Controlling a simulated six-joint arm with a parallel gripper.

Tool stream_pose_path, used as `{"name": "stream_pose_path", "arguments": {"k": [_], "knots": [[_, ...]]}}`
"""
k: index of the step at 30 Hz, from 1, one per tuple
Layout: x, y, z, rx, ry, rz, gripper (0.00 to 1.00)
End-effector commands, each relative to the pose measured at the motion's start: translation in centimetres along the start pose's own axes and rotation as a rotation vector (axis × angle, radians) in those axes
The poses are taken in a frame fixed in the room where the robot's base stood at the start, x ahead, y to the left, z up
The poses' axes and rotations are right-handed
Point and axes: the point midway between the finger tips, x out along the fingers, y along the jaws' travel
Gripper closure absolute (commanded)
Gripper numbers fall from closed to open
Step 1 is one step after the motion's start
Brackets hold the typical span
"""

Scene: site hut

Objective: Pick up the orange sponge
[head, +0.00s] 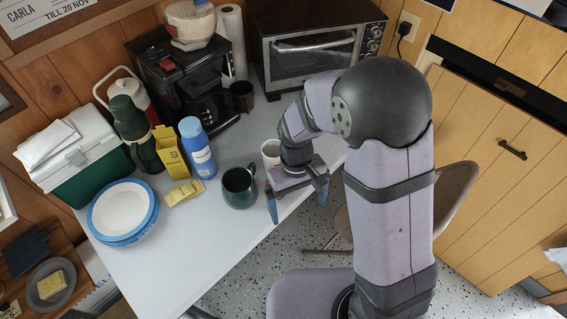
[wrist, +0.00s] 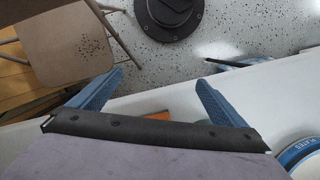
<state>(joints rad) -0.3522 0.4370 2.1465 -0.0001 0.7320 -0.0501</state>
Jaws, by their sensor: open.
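A small piece of an orange object, likely the orange sponge (wrist: 158,115), shows in the wrist view between my fingers, just past the edge of my gripper body, which hides the rest. It appears to lie on the white table (wrist: 265,98). I cannot make out the sponge in the head view, where my gripper may cover it. My gripper (head: 297,199) points down over the table's right edge, its blue fingers spread. In the wrist view my gripper (wrist: 159,77) is open, with nothing held between the fingertips.
A dark green mug (head: 239,187) and a pale cup (head: 271,152) stand close to my gripper. A blue bottle (head: 197,148), yellow box (head: 170,153) and blue-rimmed plates (head: 122,208) are further left. A chair (head: 457,197) stands right of the table. The table's front is clear.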

Motion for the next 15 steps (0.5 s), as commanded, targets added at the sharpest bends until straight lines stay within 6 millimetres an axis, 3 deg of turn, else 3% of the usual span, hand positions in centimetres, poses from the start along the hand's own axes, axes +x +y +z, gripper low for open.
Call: {"name": "stream_pose_path", "arguments": {"k": [1, 3, 7, 15], "knots": [[-2.9, -0.2, -1.4, -0.029, 0.019, 0.003, 0.04], [-2.7, 0.0, -5.2, -0.086, 0.074, 0.008, 0.04], [-6.1, 0.2, -10.0, -0.215, 0.183, 0.029, 0.04], [-6.1, 0.2, -9.7, -0.375, 0.170, 0.041, 0.04]]}}
